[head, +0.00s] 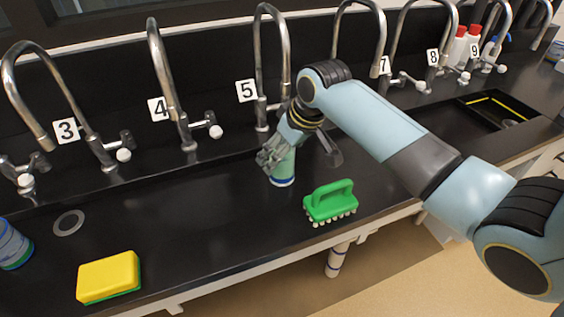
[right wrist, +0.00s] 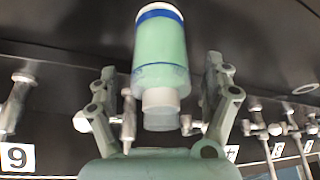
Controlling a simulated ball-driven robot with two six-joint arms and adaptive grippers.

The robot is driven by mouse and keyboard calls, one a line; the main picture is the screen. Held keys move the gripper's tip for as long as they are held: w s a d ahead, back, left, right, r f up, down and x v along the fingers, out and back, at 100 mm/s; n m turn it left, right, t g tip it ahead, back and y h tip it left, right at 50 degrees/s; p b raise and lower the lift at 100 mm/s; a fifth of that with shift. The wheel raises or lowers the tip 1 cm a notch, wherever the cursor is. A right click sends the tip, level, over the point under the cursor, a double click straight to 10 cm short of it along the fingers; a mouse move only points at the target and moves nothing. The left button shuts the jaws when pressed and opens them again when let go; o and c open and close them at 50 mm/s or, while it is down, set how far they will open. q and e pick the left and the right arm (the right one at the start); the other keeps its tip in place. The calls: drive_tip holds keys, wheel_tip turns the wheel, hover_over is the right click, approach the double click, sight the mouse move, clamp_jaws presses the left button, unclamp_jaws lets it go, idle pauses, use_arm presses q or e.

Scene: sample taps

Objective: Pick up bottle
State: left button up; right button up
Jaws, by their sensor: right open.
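A light green bottle (head: 283,168) with blue bands stands upright on the black counter below tap 5. In the right wrist view the bottle (right wrist: 162,52) shows its pale cap (right wrist: 160,108) towards the palm. My right gripper (head: 271,157) is at the bottle's upper part. In the wrist view its open fingers (right wrist: 160,68) stand on either side of the bottle, with a gap on each side. My left gripper is not in view.
A green brush (head: 330,203) lies right of the bottle near the counter's front edge. A yellow sponge (head: 108,277) and a blue container (head: 13,246) are at left. Numbered taps line the back; tap 5 (head: 262,75) rises close behind. A sink (head: 500,110) is at right.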

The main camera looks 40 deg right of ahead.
drive_tip(key=shift+w+a+f, duration=0.1)
drive_tip(key=shift+w+f, duration=0.2)
drive_tip(key=shift+f, duration=0.35)
drive_tip(key=c, duration=1.6)
drive_tip(key=shift+r, duration=0.1)
